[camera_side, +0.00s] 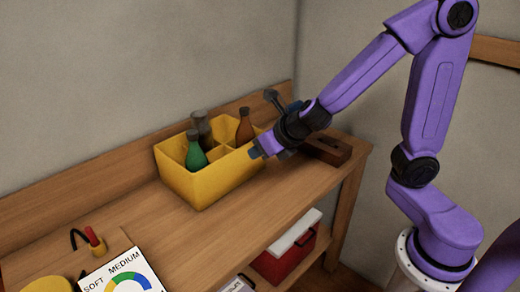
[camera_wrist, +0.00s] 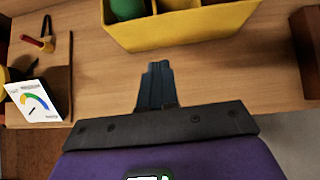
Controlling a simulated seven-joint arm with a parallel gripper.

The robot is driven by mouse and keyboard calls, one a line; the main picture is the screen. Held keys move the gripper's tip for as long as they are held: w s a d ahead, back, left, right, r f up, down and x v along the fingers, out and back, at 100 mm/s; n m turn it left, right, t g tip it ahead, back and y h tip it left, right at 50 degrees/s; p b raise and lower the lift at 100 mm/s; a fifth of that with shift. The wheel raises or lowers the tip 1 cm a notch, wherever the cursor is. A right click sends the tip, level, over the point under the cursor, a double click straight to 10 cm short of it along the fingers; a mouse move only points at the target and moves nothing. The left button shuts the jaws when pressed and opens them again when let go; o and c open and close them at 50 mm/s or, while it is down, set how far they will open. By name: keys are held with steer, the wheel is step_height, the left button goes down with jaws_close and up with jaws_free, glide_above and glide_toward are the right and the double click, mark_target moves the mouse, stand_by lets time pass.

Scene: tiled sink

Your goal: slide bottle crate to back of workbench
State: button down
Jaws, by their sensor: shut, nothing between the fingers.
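The yellow bottle crate (camera_side: 225,182) stands on the wooden workbench (camera_side: 140,225), near the back board. It holds a green bottle (camera_side: 195,152), a brown bottle (camera_side: 244,128) and a dark grey bottle (camera_side: 200,125) in its compartments. My gripper (camera_side: 257,152) is at the crate's right front side in the side view; whether it touches cannot be told there. In the wrist view my gripper (camera_wrist: 156,70) is shut and empty, its fingertips just short of the crate's near wall (camera_wrist: 185,30). The crate's top is cut off in that view.
A dark brown wooden block-like tool (camera_side: 327,150) lies right of the crate. A dial card (camera_side: 120,275) and a red-handled tool (camera_side: 94,240) are at the front left. A red box (camera_side: 285,255) sits on the lower shelf.

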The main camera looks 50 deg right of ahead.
steer(key=shift+s+r, duration=0.25)
steer(key=c, duration=1.2)
jaws_free()
steer(key=shift+w+r, duration=0.1)
steer(key=shift+w, duration=0.05)
steer(key=w+d+r+m+g, duration=0.1)
steer(key=w+r+m+g, duration=0.1)
steer(key=m, duration=0.4)
steer(key=w+d+r+m+g, duration=0.1)
steer(key=w+r+m+g, duration=0.1)
steer(key=w+m+g, duration=0.2)
steer(key=w+d+r+m+g, duration=0.1)
steer(key=w+m+g, duration=0.2)
steer(key=w+m, duration=0.4)
steer(key=shift+w+d+r+m, duration=0.3)
steer(key=shift+w+r+m, duration=0.1)
steer(key=shift+m, duration=0.2)
steer(key=shift+f, duration=0.1)
